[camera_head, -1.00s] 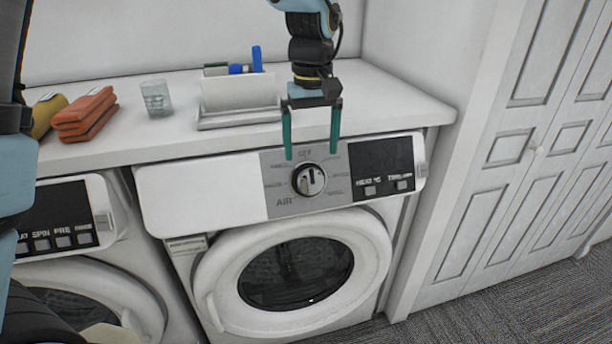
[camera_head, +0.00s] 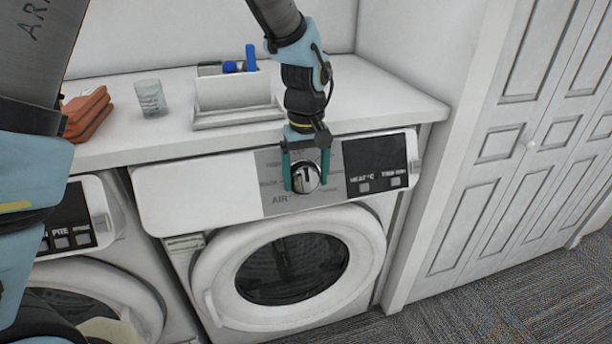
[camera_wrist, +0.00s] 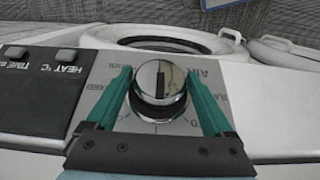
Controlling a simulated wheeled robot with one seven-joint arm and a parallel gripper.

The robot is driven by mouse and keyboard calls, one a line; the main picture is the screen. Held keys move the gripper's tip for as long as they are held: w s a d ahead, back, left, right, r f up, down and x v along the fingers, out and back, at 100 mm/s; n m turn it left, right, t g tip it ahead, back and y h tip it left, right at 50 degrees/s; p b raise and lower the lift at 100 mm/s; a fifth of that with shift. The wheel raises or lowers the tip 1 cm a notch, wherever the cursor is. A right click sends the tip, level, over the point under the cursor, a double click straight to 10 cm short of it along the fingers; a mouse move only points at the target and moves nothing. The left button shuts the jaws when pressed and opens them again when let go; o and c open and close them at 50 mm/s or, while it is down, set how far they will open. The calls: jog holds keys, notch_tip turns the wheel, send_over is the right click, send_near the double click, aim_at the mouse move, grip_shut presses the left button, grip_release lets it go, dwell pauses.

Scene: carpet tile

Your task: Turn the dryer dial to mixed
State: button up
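The dryer dial (camera_head: 305,178) is a round silver knob with a dark pointer line, on the grey panel of the dryer (camera_head: 200,190). In the head view the pointer looks roughly upright. My gripper (camera_head: 305,186) is at the dial with its two green fingers on either side of it. In the wrist view the dial (camera_wrist: 160,82) sits between the spread fingers, and narrow gaps seem to show on both sides. The label AIR is readable; the wrist view shows part of a label ending in "XED" beside a finger, and other labels are partly hidden.
A black display panel (camera_head: 376,165) with buttons is right of the dial.

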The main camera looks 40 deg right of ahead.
jog(key=c, duration=1)
jog(key=shift+y+p, duration=0.3)
jog(key=shift+p, duration=0.05)
jog(key=shift+s+d+m+t+y+p, duration=0.1)
jog(key=shift+d+m+t+y+p, duration=0.1)
jog(key=shift+m+t+y+p, duration=0.65)
jog(key=m+t+y+p, duration=0.1)
jog(key=m+t+y, duration=0.1)
jog(key=y, duration=0.2)
jog(key=shift+d+f, duration=0.1)
jog(key=shift+f, duration=0.05)
jog(key=m+t+y, duration=0.1)
jog(key=t, duration=0.1)
jog(key=m+t+y+b, duration=0.1)
jog(key=m+t+y, duration=0.1)
jog(key=shift+s+d+f, duration=0.1)
jog(key=shift+s+f, duration=0.05)
jog(key=shift+f, duration=0.05)
jog(key=shift+m+t+y+b, duration=0.75)
jog(key=shift+m+t+b, duration=0.15)
jog(key=shift+m+t, duration=0.6)
jog(key=shift+t, duration=0.25)
